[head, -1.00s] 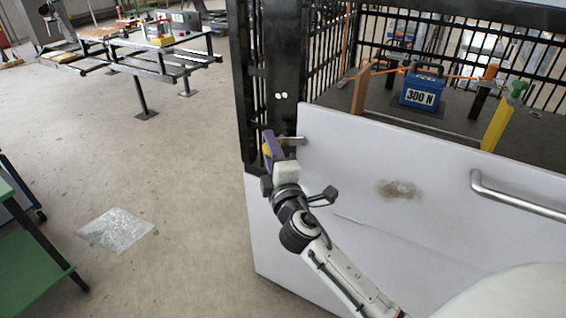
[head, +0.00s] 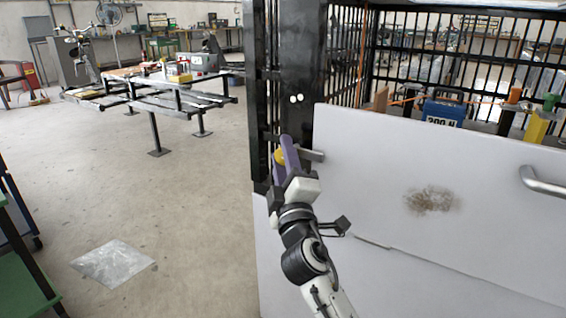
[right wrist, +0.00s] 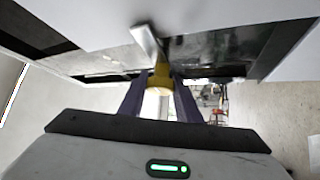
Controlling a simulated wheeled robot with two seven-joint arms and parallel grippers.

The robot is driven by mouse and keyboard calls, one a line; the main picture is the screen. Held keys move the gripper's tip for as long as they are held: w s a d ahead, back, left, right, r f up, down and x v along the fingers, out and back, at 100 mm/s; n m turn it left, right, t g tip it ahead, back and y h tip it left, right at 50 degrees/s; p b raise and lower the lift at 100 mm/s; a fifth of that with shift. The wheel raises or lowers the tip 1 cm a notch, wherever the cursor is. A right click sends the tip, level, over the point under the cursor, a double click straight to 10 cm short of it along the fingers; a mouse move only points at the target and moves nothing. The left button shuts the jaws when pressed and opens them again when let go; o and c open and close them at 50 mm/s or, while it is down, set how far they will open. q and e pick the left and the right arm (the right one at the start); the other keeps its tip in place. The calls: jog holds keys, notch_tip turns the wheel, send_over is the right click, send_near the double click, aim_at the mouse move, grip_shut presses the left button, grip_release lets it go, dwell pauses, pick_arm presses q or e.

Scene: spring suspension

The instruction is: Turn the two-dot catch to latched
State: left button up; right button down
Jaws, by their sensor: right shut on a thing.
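The two-dot catch is on the black post, below two white dots (head: 296,99). Its grey metal bar (head: 312,155) points right, reaching over the left edge of the white panel in the head view. Its yellow knob (head: 280,157) shows beside the purple fingers of my right gripper (head: 286,152). In the right wrist view the yellow knob (right wrist: 160,80) sits between the fingers of my right gripper (right wrist: 160,95), with the metal bar (right wrist: 147,42) beyond it. The gripper is shut on the knob and partly hides it in the head view. My left gripper is not in view.
The white panel (head: 400,160) has a metal handle (head: 545,182) and a brown smudge. Behind it stand a blue 300 N block (head: 443,110) and black cage bars. A metal-frame table (head: 150,98) stands at the left. The floor left of the post is mostly clear.

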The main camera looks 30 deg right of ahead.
jog(key=c, duration=1.3)
grip_release()
